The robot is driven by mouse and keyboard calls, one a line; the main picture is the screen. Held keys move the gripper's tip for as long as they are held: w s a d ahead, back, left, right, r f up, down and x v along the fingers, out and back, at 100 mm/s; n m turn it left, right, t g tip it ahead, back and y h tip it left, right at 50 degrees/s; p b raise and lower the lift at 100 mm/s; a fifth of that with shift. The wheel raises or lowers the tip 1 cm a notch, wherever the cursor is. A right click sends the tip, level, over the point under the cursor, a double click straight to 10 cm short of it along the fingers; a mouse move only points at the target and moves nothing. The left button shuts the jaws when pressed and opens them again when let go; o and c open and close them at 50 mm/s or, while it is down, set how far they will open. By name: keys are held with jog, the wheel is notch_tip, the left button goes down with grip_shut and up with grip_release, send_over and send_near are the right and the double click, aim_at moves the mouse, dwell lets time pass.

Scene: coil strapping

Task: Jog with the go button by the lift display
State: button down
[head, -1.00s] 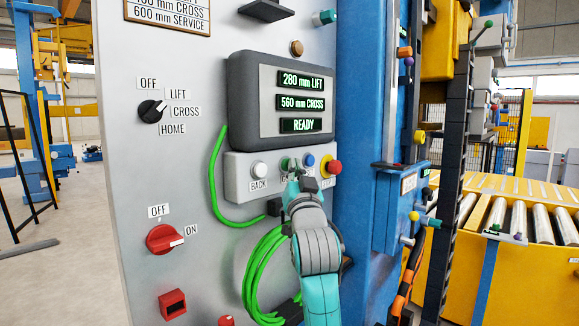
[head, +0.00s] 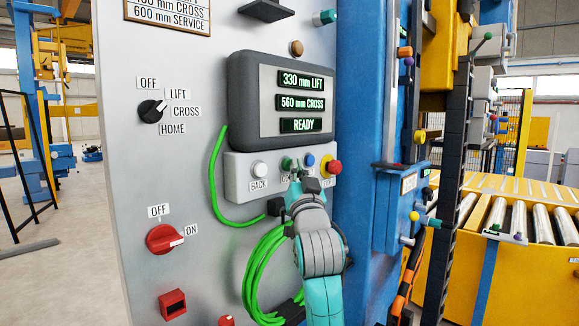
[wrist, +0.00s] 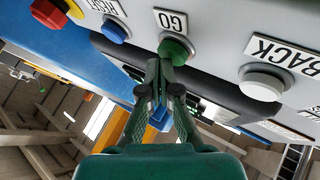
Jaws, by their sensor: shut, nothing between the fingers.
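The display (head: 268,100) reads 330 mm LIFT, 560 mm CROSS and READY. On the button box below it, the green GO button (wrist: 175,49) shows in the wrist view. In the head view the button is mostly hidden by my gripper (head: 294,174). In the wrist view my gripper (wrist: 164,68) is shut and empty, its fingertips at the GO button's lower edge. They look to be touching it or very close; I cannot tell whether it is pressed in. The black selector knob (head: 151,111) points to the upper right, towards the LIFT label.
The white BACK button (wrist: 262,82) is on one side of GO; the blue button (wrist: 116,31) and red stop button (head: 334,167) are on the other. A green cable (head: 215,190) hangs below the box. The red switch (head: 165,239) points to ON.

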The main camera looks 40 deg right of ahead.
jog(key=shift+s, duration=0.6)
jog(key=shift+s, duration=0.1)
jog(key=s, duration=0.4)
jog(key=shift+s+d, duration=0.1)
jog(key=shift+s, duration=0.3)
dwell(0.3)
